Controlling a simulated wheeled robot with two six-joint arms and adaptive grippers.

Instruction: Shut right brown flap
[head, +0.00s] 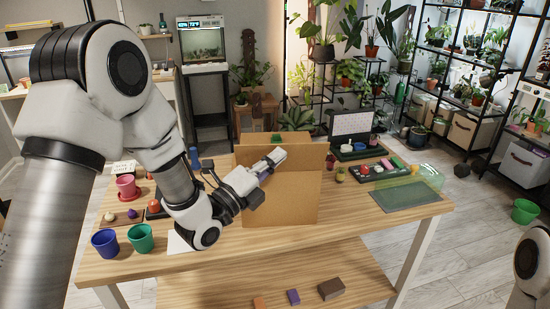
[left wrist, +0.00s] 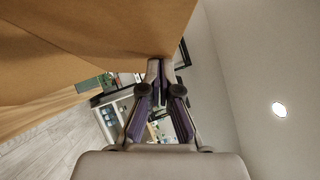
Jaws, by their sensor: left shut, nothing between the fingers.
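The brown cardboard box (head: 285,205) stands in the middle of the wooden table. A brown panel (head: 308,157) rises at its upper right, just right of my left gripper; I take it for the right flap, but its exact angle is hard to tell. My left gripper (head: 276,158) reaches in from the left over the box top, shut and empty. In the left wrist view its fingertips (left wrist: 156,72) are together at the lower edge of a large cardboard surface (left wrist: 90,45); I cannot tell whether they touch it. My arm hides part of the box's left side. My right gripper is out of view.
Blue (head: 105,243) and green (head: 141,238) pots stand at the table's front left. A dark tray (head: 377,174) with small items and a transparent green container (head: 425,177) lie on the right. A laptop-like white panel (head: 352,124) stands behind. The front right tabletop is clear.

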